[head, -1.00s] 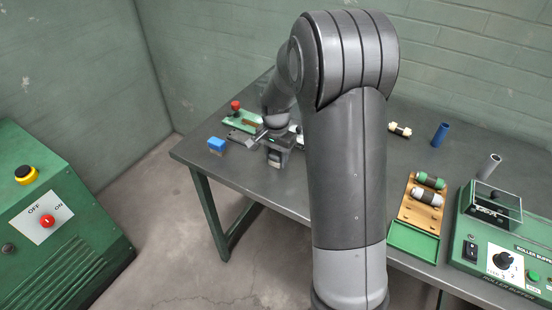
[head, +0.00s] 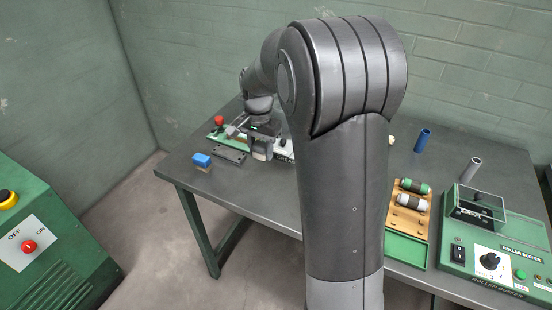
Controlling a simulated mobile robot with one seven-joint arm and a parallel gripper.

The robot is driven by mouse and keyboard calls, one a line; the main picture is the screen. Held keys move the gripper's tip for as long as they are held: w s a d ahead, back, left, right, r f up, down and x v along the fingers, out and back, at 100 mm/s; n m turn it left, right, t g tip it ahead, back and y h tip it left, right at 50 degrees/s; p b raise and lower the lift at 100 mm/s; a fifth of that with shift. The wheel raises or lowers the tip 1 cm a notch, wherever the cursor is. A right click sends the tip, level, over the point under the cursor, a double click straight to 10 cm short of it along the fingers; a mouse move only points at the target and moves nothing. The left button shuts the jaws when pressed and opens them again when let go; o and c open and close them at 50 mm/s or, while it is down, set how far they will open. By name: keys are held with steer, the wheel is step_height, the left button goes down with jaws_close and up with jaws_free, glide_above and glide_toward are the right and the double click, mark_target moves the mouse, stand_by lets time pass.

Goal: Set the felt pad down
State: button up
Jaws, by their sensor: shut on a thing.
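My gripper (head: 262,151) points down over the left part of the grey table (head: 232,188), just right of a dark flat plate (head: 230,155). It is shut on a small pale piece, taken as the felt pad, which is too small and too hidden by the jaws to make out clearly. I cannot tell whether that piece touches the table. My own arm covers the middle of the view.
A blue block with a tan underside (head: 202,160) stands near the left edge. A red knob (head: 219,120) is behind the plate. Right are a wooden roller rack (head: 396,222), a blue tube (head: 422,140), a grey tube (head: 470,170) and the green roller buffer (head: 512,275).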

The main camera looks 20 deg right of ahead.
steer(key=shift+r, duration=0.55)
steer(key=shift+d, duration=0.2)
steer(key=s+d+m, duration=0.2)
steer(key=d+m, duration=0.3)
steer(key=d, duration=1)
steer(key=s+d+m, duration=0.2)
steer(key=d+m, duration=0.2)
steer(key=d, duration=1.1)
steer(key=s+d+m, duration=0.9)
steer(key=s+d, duration=1.3)
steer(key=d, duration=0.4)
glide_above(436, 171)
step_height(436, 171, down, 6)
steer(key=shift+s+a+r, duration=0.1)
steer(key=shift+r, duration=0.05)
steer(key=shift+f, duration=2.05)
